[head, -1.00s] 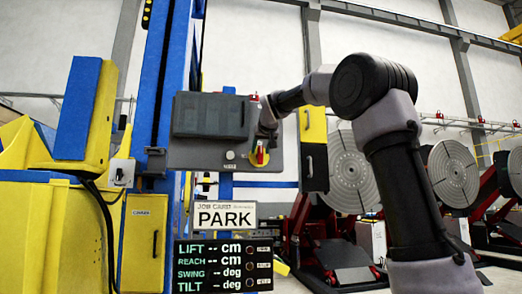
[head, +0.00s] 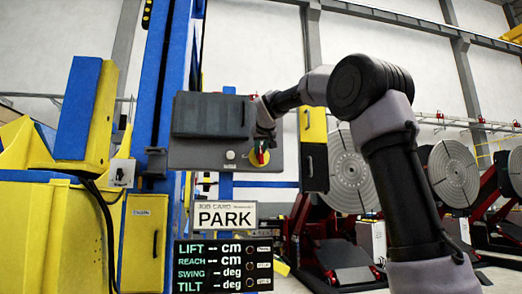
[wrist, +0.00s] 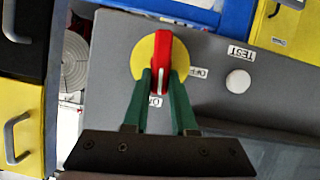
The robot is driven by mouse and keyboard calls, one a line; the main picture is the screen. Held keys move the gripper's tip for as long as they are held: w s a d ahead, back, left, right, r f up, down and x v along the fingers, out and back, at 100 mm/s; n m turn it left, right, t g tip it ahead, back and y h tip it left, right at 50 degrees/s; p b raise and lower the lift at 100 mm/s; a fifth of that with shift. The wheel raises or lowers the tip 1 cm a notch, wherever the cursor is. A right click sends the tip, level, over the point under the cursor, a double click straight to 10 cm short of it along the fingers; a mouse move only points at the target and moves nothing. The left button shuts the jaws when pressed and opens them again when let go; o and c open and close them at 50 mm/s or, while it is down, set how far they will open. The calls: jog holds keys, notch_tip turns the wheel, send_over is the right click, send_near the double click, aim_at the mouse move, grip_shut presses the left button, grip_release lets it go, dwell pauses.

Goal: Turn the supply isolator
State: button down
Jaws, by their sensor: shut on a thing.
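The supply isolator is a red handle (wrist: 163,50) on a round yellow plate (wrist: 146,54), set in a grey panel (wrist: 205,45). In the wrist view the handle stands upright in the picture, its lower end beside a small label that seems to read ON. A second label, seemingly OFF, is to its right. My gripper (wrist: 161,88) has its green fingers on both sides of the handle's lower part, shut on it. In the head view the isolator handle (head: 261,156) is at the panel's lower right, partly hidden by my wrist.
A white round button (wrist: 238,81) with a TEST label sits beside the isolator. A dark box (head: 212,115) stands out from the panel. A PARK card (head: 225,217) and a display (head: 222,265) with blank readings are below. A yellow-black cabinet (head: 314,150) is close on the right.

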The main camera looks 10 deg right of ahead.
aim_at(256, 156)
jog(key=n+h, duration=0.1)
jog(key=a+n, duration=0.1)
jog(key=n, duration=0.1)
jog(key=shift+f+h, duration=0.15)
jog(key=shift+h, duration=0.25)
jog(key=n+t+h, duration=0.1)
jog(key=n, duration=0.2)
jog(key=f+n+t+h, duration=0.1)
jog(key=n+h, duration=0.1)
jog(key=n, duration=0.1)
jog(key=a+f+n+t+h, duration=0.1)
jog(key=n, duration=0.2)
jog(key=shift+a+f, duration=0.1)
jog(key=shift+n, duration=0.3)
dwell(0.3)
jog(key=c, duration=0.7)
grip_release()
